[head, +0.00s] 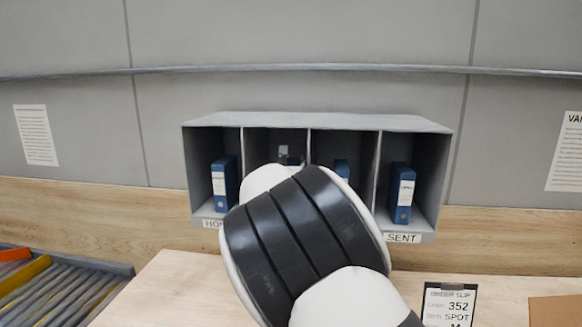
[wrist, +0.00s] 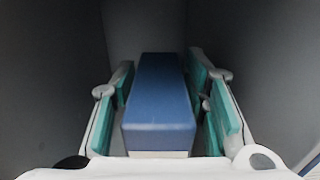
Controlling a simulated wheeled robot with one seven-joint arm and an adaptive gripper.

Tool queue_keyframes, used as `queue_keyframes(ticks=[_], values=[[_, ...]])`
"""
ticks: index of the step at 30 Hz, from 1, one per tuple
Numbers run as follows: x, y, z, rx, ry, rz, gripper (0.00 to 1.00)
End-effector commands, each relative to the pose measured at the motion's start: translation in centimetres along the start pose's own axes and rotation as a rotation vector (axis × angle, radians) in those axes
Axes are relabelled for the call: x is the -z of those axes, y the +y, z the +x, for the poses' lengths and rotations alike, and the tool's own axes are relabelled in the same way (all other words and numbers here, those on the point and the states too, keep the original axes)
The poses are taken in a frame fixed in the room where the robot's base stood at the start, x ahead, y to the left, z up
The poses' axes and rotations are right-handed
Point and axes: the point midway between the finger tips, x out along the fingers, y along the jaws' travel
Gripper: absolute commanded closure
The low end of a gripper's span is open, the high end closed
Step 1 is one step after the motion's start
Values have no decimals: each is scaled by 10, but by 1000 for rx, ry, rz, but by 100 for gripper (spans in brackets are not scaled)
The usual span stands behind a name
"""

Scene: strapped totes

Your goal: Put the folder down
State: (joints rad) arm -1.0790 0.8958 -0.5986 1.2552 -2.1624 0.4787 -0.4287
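In the wrist view a blue folder (wrist: 158,95) stands upright between the two teal-padded fingers of my gripper (wrist: 160,80). Its top and a strip of pale label at its near end show. One finger lies on each side of it, with narrow gaps between pads and folder, so my gripper looks open around it. The folder's base is hidden. In the head view my arm covers most of the second compartment of the grey shelf unit (head: 320,120), and this folder cannot be made out there.
Other blue folders stand in the left compartment (head: 224,182), the third compartment (head: 341,167), partly hidden, and the right compartment (head: 401,193). Grey dividers stand close on both sides of my gripper. An order slip (head: 449,305) and a brown box (head: 556,311) are at lower right; a roller conveyor (head: 60,295) is at left.

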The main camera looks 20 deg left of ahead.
Motion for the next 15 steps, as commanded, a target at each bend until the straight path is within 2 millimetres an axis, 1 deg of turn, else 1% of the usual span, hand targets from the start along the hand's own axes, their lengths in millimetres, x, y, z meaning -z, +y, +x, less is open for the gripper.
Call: queue_keyframes(ticks=[3, 7, 11, 15], values=[[-2, 0, -2, 0, 1, 1, 59], [-2, 0, -14, 1, 2, 1, 59], [-3, 0, -36, -1, 2, 2, 59], [-3, 0, -63, -1, 2, 2, 59]])
